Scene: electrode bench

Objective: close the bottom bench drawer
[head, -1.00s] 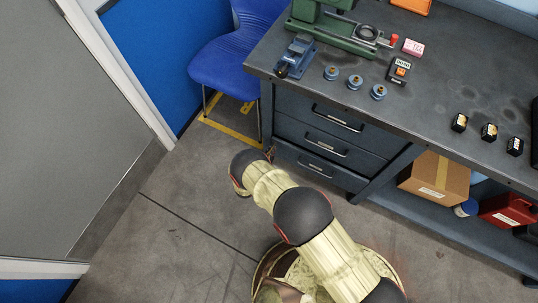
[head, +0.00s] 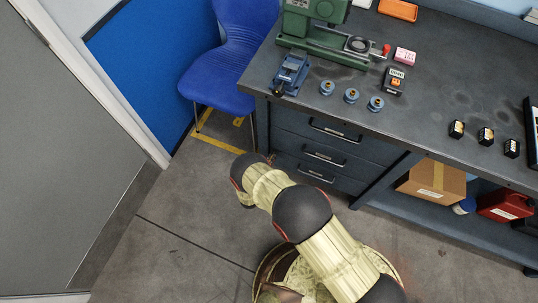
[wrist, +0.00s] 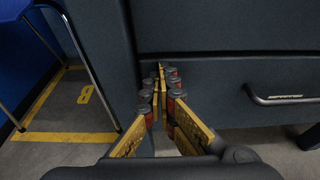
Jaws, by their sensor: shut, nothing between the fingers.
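The bottom bench drawer (head: 306,166) is the lowest of the stacked dark drawers under the bench. In the wrist view its front (wrist: 225,100) fills the right side, with a bar handle (wrist: 285,98). It looks flush or nearly flush with the panel above; I cannot tell if a small gap is left. My gripper (wrist: 160,72) is shut and empty, its fingertips at the left end of the drawer front, near the bench's side post (wrist: 122,60). Whether they touch it is unclear. In the head view my arm hides the gripper.
A blue chair (head: 220,90) stands left of the bench, over yellow floor marking (head: 222,144). A cardboard box (head: 432,180) and a red case (head: 503,206) sit on the lower shelf at right. The floor (head: 185,225) left of my arm is clear.

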